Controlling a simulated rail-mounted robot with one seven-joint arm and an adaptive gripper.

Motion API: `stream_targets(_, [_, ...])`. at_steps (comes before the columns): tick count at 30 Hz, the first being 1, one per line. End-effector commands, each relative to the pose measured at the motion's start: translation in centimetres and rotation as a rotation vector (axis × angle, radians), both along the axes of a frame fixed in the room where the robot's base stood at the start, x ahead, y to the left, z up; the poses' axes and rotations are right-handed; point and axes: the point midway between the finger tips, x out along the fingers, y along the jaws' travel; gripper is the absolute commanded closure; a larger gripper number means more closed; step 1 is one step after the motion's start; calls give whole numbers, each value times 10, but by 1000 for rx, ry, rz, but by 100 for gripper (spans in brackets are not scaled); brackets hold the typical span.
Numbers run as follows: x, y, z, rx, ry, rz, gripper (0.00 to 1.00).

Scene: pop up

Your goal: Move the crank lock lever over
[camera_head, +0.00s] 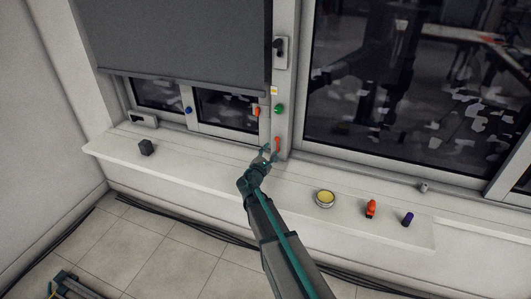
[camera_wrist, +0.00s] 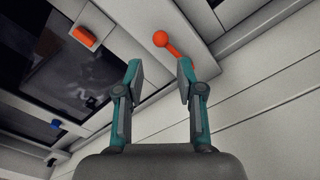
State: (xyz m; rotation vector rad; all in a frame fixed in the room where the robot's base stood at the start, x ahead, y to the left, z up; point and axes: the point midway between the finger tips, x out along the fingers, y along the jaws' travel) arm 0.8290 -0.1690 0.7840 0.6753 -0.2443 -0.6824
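An orange lever (camera_head: 278,142) with a round end is on the white window post just above the sill. In the wrist view the orange lever (camera_wrist: 162,40) lies just beyond my fingertips, its ball up and left and its stem slanting down to the right. I cannot tell whether the right finger touches the lever.
A second orange handle (camera_head: 257,111) is on the left window frame, beside a green knob (camera_head: 278,109). A black-handled plate (camera_head: 280,48) is higher on the post. On the sill (camera_head: 190,158) are a dark cube (camera_head: 146,148), yellow-topped tin (camera_head: 325,198), orange figure (camera_head: 371,209) and purple cylinder (camera_head: 407,219).

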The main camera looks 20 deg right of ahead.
Motion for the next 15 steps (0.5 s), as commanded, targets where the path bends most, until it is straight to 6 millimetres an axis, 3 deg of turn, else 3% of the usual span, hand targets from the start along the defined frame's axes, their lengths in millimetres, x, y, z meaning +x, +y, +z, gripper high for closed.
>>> stream_targets(8, [14, -15, 3, -10, -2, -6, 62])
stream_targets(15, [38, -35, 3, -9, -1, -6, 62])
